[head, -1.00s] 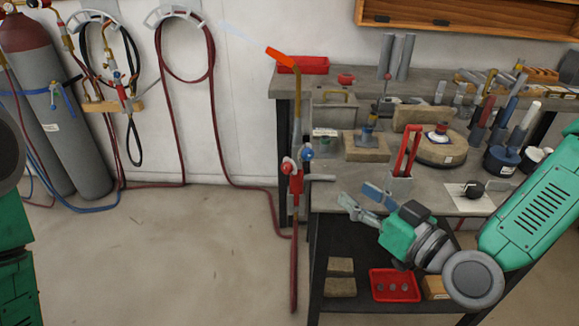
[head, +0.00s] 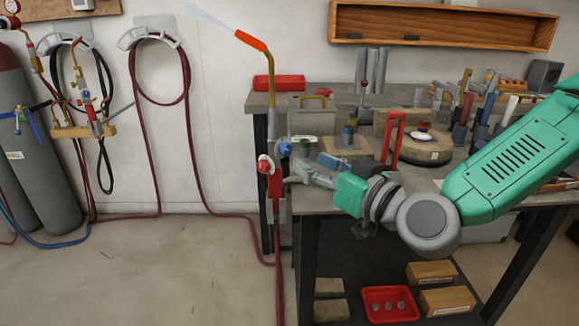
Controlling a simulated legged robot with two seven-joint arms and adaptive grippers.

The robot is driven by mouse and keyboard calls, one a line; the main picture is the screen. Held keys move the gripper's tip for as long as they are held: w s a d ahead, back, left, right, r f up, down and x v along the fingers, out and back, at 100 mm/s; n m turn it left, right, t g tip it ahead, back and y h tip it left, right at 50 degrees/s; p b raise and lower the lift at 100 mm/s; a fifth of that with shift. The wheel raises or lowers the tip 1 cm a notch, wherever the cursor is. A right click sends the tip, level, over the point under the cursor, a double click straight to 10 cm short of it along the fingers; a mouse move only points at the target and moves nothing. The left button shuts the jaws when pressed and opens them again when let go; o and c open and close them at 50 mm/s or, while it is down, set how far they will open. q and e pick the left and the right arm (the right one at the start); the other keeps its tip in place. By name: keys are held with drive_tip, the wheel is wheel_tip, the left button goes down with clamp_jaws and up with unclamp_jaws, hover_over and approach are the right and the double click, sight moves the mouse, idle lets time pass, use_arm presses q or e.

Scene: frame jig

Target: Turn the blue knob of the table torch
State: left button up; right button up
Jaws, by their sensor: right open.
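The table torch (head: 271,185) stands upright at the left edge of the workbench, with a red body and a brass neck ending in an orange tip. A faint pale-blue streak leaves the tip at upper left. Its blue knob (head: 285,149) is on the right side of the body; a red knob (head: 264,164) is on the left. My right gripper (head: 303,169) is open, its fingers pointing left just right of and slightly below the blue knob. Contact with the knob or torch body cannot be made out. My left gripper is out of view.
The workbench (head: 440,180) holds a red-handled stand (head: 393,140), a round turntable (head: 425,150) and several tools at right. A red tray (head: 278,82) is at the back left. A dark red hose (head: 235,215) runs along the floor.

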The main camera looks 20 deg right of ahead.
sight(289, 150)
drive_tip(key=x, duration=0.7)
drive_tip(key=shift+a+b, duration=0.15)
drive_tip(key=shift+b, duration=0.2)
clamp_jaws()
